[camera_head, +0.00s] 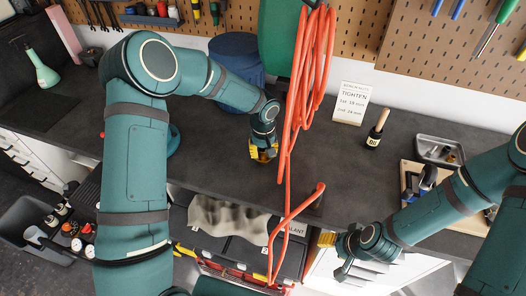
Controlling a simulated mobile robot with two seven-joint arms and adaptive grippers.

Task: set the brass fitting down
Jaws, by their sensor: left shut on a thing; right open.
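My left gripper (263,153) points down at the bench top, in the middle of the view, left of the orange hose. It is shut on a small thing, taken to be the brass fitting. The yellow fingertips and the hand hide most of it, so its shape cannot be made out. I cannot tell whether it touches the bench. My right gripper (335,256) is open and empty, in front of the bench's front edge at the lower right.
An orange hose (305,85) hangs in loops over the dark workbench (335,165). Bare bench lies between hose and bottle.

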